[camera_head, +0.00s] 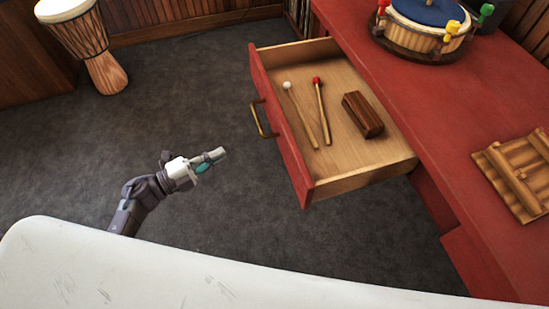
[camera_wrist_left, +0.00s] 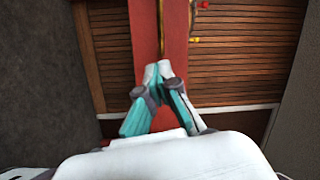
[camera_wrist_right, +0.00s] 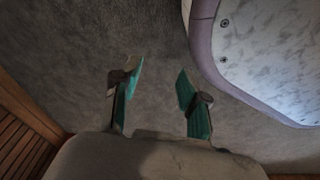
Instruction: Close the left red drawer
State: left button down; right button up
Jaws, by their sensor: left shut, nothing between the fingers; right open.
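The red drawer (camera_head: 279,137) is pulled out from the red desk in the head view, with a brass handle (camera_head: 262,118) on its front. Inside lie a white-tipped mallet (camera_head: 301,115), a red-tipped mallet (camera_head: 322,111) and a dark brown wooden block (camera_head: 363,114). My left gripper (camera_head: 219,154) is shut and empty, left of the drawer front and apart from it. In the left wrist view its fingertips (camera_wrist_left: 158,70) meet before a red surface. My right gripper (camera_wrist_right: 158,80) is open and empty over grey floor in the right wrist view.
The red desk (camera_head: 440,105) carries a drum (camera_head: 425,30) and a wooden slatted instrument (camera_head: 518,177). A djembe (camera_head: 90,45) stands at the upper left. A white surface (camera_head: 180,275) fills the bottom. Grey carpet (camera_head: 190,90) lies clear left of the drawer.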

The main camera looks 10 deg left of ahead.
pick_arm(q)
notch_tip(320, 180, up, 2)
jog(key=s+d+m+g+h, duration=0.2)
jog(key=m+g, duration=0.2)
jog(key=m, duration=0.2)
send_near(285, 144)
jog(key=x, duration=0.6)
jog(key=shift+w+d+f, duration=0.1)
jog(key=shift+w+d, duration=0.1)
jog(key=shift+w, duration=0.05)
jog(key=shift+w+d, duration=0.2)
jog(key=shift+d, duration=0.15)
pick_arm(e)
jog(key=shift+w+f, duration=0.25)
jog(key=shift+f, duration=0.1)
